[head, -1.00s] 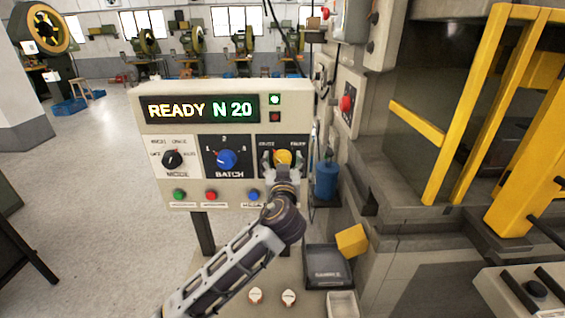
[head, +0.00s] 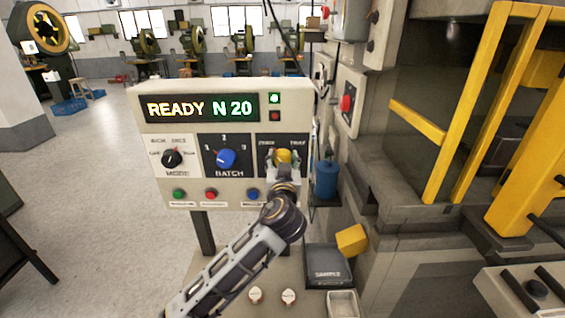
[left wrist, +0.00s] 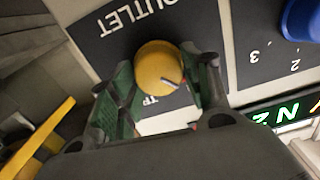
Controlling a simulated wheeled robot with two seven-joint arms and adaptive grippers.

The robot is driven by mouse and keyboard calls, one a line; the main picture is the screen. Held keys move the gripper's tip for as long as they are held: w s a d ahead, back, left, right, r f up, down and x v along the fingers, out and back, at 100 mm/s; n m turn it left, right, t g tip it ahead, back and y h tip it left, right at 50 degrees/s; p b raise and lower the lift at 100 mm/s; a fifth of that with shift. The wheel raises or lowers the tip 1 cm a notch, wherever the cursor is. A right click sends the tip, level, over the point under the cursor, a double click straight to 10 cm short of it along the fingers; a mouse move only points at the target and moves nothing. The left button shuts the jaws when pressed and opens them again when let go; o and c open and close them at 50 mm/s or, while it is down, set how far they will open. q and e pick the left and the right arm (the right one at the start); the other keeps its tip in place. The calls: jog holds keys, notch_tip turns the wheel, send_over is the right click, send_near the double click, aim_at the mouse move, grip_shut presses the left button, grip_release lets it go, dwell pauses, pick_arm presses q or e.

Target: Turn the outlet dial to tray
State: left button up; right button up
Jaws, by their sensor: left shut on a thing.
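The yellow outlet dial (head: 283,156) is on the right of the control panel's dial row, on a dark plate. It also shows in the left wrist view (left wrist: 158,68), next to the upside-down word OUTLET, with a pale pointer mark on its face. My left gripper (head: 284,160) is at the dial, with its green-padded fingers (left wrist: 162,80) on either side of it, shut on it. The plate's labels are partly hidden by the gripper; one at upper right seems to read TRAY. My right gripper is not in view.
The panel (head: 145,120) has a display (head: 199,107) reading READY N 20, a lit green lamp (head: 275,99), a black mode dial (head: 172,159), a blue batch dial (head: 226,159) and coloured buttons (head: 210,194) below. A dark SAMPLE tray (head: 327,266) and yellow block (head: 351,239) lie lower right.

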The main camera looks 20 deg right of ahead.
pick_arm(q)
jog(key=m, duration=0.3)
jog(key=m+p, duration=0.1)
jog(key=m, duration=0.2)
jog(key=shift+d, duration=0.1)
jog(key=m+p, duration=0.2)
jog(key=m, duration=0.1)
jog(key=m+p, duration=0.2)
jog(key=m, duration=0.2)
jog(key=m+p, duration=0.2)
jog(key=m, duration=0.2)
jog(key=shift+s+d+f, duration=0.1)
jog(key=shift+d+f, duration=0.05)
jog(key=shift+f, duration=0.15)
dwell(0.4)
